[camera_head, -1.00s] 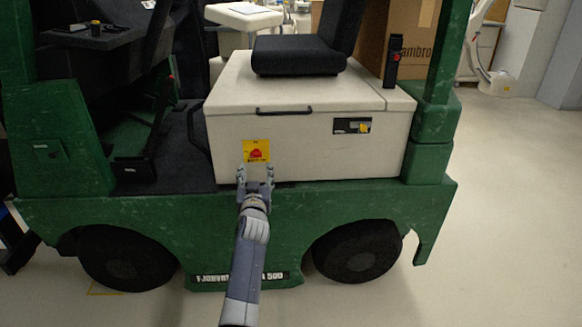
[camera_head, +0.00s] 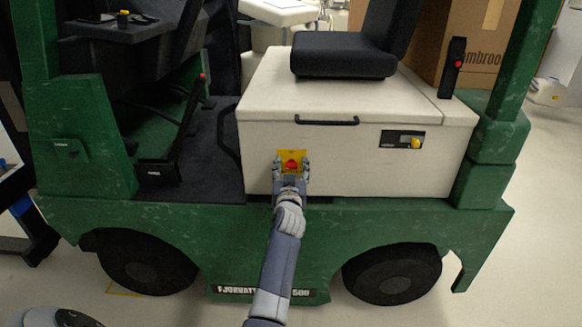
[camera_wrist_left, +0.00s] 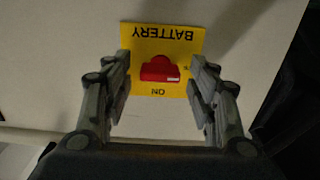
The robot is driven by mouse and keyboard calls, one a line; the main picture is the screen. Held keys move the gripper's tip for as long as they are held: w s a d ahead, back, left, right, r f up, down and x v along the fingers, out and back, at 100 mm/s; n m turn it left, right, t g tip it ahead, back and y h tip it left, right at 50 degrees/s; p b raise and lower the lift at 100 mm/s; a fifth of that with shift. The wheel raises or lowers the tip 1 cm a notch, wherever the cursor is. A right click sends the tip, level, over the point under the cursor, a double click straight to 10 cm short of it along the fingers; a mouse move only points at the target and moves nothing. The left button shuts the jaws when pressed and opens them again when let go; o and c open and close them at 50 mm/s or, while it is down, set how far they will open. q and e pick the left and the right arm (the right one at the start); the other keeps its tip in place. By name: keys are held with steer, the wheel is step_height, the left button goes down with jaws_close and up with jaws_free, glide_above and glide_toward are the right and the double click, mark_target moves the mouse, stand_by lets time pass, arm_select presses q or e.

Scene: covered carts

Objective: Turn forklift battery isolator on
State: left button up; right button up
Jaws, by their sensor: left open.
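The battery isolator is a red knob (camera_head: 292,167) on a yellow plate (camera_head: 300,155), fixed to the front of the forklift's white battery box. In the left wrist view the red knob (camera_wrist_left: 160,70) shows between and beyond my fingers, on the yellow plate (camera_wrist_left: 135,40) printed "BATTERY" and "ON", which appears upside down. My left gripper (camera_head: 291,168) is open, with its fingers on either side of the knob; it also shows in the left wrist view (camera_wrist_left: 162,85). I cannot tell whether the fingers touch the panel. My right gripper is not in view.
The green forklift body (camera_head: 180,225) spreads below and around the white box (camera_head: 345,165). A black seat (camera_head: 345,55) is above. Open floor (camera_head: 540,200) lies at the right.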

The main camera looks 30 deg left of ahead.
arm_select(q)
steer(key=c, duration=1.1)
steer(key=shift+o, duration=0.2)
